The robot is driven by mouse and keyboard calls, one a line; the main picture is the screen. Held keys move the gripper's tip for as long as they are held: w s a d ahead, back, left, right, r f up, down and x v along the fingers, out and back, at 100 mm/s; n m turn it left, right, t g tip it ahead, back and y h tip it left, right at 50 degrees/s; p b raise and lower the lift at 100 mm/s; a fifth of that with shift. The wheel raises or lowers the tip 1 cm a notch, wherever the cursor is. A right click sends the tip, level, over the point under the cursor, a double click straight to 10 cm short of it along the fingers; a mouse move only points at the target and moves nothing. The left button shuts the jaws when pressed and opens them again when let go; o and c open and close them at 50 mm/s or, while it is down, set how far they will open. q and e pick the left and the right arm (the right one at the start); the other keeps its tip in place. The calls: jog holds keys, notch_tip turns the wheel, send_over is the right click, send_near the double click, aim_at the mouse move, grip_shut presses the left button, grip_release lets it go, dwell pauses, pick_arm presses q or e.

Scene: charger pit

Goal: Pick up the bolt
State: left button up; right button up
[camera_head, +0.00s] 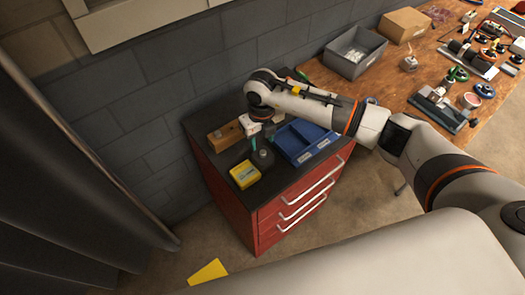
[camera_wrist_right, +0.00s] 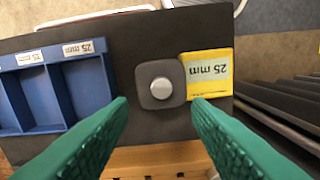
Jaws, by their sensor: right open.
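The bolt (camera_wrist_right: 161,88) shows in the right wrist view as a round silver head on a dark grey square holder (camera_wrist_right: 149,100). The holder (camera_head: 264,159) also shows in the head view on top of the red cabinet, beside the yellow box. My right gripper (camera_head: 254,143) is above the cabinet top, close to the holder. In the right wrist view its green fingers (camera_wrist_right: 160,108) are spread wide with nothing between them, and the bolt head appears beyond the gap. The bolt's shank is hidden. My left gripper is not in view.
A yellow box (camera_wrist_right: 208,72) labelled 25 mm touches or nearly touches the holder. A blue divided tray (camera_head: 301,142) and a wooden block (camera_head: 224,136) stand on the red cabinet (camera_head: 290,208). A wooden workbench (camera_head: 405,75) carries a grey bin (camera_head: 354,52) and tools. A wall is behind.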

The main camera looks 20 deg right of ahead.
aim_at(263, 152)
jog(key=f, duration=0.1)
jog(key=s+f+p, duration=0.1)
jog(key=f, duration=0.1)
jog(key=shift+f, duration=0.65)
jog(key=shift+c, duration=0.6)
grip_shut()
jog(key=shift+r, duration=0.1)
notch_tip(263, 152, up, 10)
jog(key=b, duration=0.2)
